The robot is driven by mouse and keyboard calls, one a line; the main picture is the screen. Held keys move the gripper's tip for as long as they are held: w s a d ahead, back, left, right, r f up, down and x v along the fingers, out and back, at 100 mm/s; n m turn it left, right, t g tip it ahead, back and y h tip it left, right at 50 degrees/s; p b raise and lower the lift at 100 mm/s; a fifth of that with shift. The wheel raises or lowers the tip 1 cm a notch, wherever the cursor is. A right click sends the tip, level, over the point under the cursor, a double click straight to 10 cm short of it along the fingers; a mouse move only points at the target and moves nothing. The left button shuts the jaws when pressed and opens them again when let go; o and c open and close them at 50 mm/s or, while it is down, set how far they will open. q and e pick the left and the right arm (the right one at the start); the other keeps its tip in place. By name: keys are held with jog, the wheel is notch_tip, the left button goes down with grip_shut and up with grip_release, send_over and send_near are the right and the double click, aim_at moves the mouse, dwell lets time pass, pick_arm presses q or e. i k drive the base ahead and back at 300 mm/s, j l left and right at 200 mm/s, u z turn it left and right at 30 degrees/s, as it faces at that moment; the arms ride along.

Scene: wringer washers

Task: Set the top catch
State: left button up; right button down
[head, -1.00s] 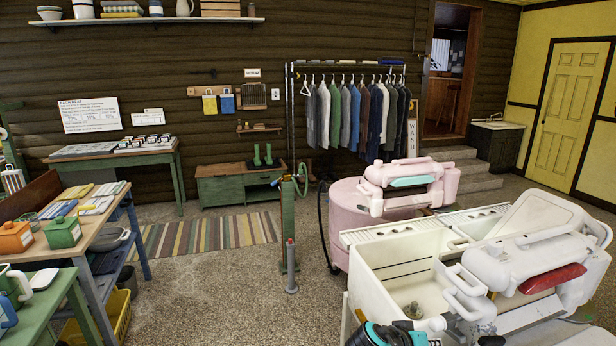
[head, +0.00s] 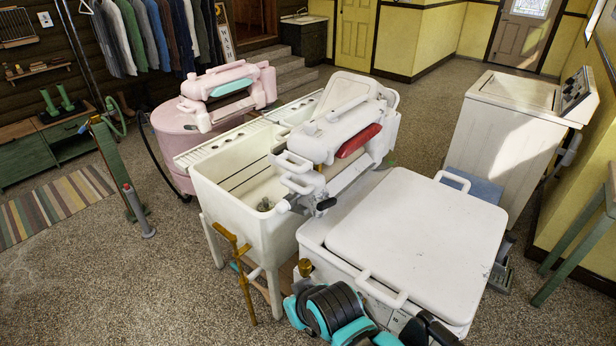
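A white wringer head (head: 340,125) with a red bar (head: 358,140) sits over the white double tub (head: 245,170), next to a white lidded washer (head: 415,240). Pale looped handles and a dark knob (head: 326,204) show at its near end. I cannot tell which small part is the top catch. A pink wringer (head: 228,90) with a teal bar stands behind, on a pink tub. Black and teal links of my own arm show at the bottom edge, in front of the white washer. No fingertips of either gripper can be made out.
A white top-loading machine (head: 505,130) stands at the right, with a green table (head: 585,245) beside the wall. The speckled floor is open at the front left.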

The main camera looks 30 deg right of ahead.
aim_at(329, 202)
jog(key=z, duration=1.2)
